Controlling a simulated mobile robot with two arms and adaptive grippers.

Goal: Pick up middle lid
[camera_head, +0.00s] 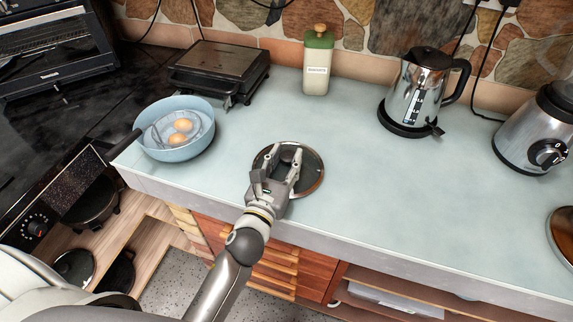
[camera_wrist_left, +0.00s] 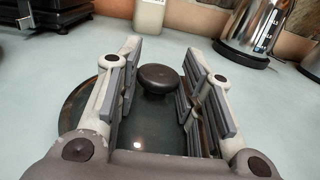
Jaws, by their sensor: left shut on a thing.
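The lid (camera_head: 315,180) is round, dark glass with a thin rim and a dark knob, and lies on the pale countertop. In the left wrist view its knob (camera_wrist_left: 160,79) shows between my two fingers, with the glass (camera_wrist_left: 150,130) beneath. My left gripper (camera_head: 287,163) reaches over the lid from the front and is shut on the knob. The gripper hides part of the lid's left and front side. I cannot see a clear gap between the lid and the counter. My right gripper is not in view.
A blue bowl (camera_head: 178,153) with eggs stands left of the lid. A grill (camera_head: 220,65), a green-and-white bottle (camera_head: 318,65), a kettle (camera_head: 412,90) and a blender (camera_head: 535,130) stand further back. Another round item (camera_head: 563,238) is cut off at right. The counter (camera_head: 400,190) between is clear.

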